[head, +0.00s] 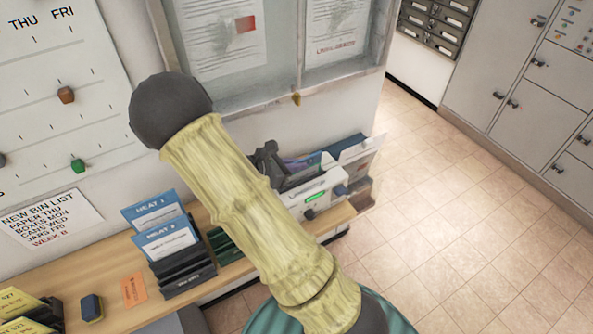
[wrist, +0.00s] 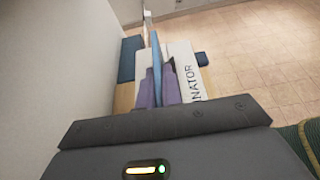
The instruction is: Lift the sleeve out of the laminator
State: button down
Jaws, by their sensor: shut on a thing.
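The laminator (head: 318,196) is a white machine with a green light, standing at the right end of the wooden shelf. It shows in the wrist view as a white body (wrist: 187,66) with the letters "NATOR". A thin blue sleeve (wrist: 156,58) stands upright along it. My gripper (wrist: 158,82) is shut on the sleeve, its purple-grey fingers on either side. My arm hides part of this area, and I cannot tell whether the sleeve's lower edge is still inside the laminator.
Dark racks with blue folders (head: 165,243) stand left of my arm on the wooden shelf (head: 95,262). An orange card (head: 135,289) and a blue-and-yellow block (head: 92,308) lie nearby. The notice board (head: 283,98) hangs above. Tiled floor (head: 455,230) lies open at right.

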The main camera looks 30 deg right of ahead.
notch_tip(320, 180, up, 16)
jog(key=shift+f+b, duration=0.2)
jog(key=shift+b, duration=0.2)
jog(key=shift+s, duration=0.1)
